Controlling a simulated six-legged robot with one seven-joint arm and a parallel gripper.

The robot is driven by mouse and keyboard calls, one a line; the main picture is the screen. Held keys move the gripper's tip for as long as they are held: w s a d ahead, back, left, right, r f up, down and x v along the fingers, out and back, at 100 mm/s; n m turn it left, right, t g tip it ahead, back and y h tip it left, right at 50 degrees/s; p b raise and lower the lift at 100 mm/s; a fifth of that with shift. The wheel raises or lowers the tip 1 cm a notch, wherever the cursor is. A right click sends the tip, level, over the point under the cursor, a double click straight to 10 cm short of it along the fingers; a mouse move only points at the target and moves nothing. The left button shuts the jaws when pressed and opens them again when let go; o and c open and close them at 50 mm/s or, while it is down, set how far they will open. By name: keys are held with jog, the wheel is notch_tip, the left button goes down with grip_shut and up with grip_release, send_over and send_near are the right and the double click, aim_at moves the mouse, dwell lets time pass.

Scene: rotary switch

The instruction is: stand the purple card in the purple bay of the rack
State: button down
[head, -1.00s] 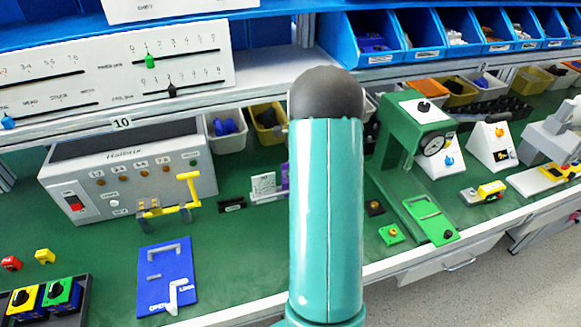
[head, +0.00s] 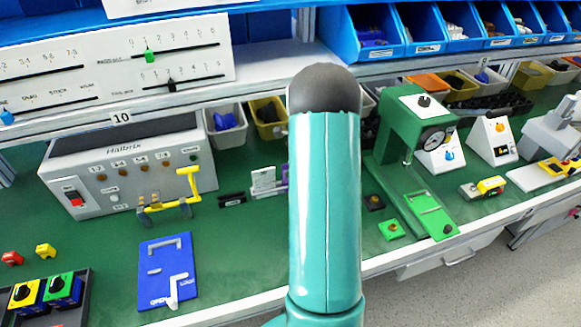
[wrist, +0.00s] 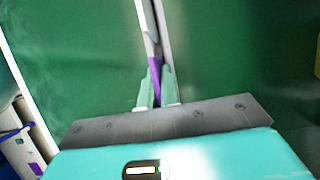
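In the wrist view my gripper (wrist: 159,73) points down over the green surface. Its two pale green fingers are close together, with a thin purple card (wrist: 156,84) edge-on between them. A white and grey strip runs on from the card to the top of the frame; I cannot tell whether it belongs to the card. In the head view a small white rack (head: 264,181) stands on the green bench. A purple piece (head: 284,177) shows at its right, partly behind my arm. My gripper is hidden there, and I cannot make out the purple bay.
A grey box with a yellow handle (head: 176,196) stands left of the rack. A blue plate (head: 165,268) lies in front of it. A green press (head: 408,150) stands to the right. Bins (head: 228,136) stand behind. Some bare green bench lies in front of the rack.

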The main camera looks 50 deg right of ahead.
jog(key=c, duration=1.6)
grip_release()
jog(key=shift+f, duration=0.1)
jog(key=shift+o, duration=0.2)
jog(key=v, duration=1.3)
jog(key=shift+r, duration=0.4)
jog(key=shift+d, duration=0.1)
notch_tip(320, 180, up, 9)
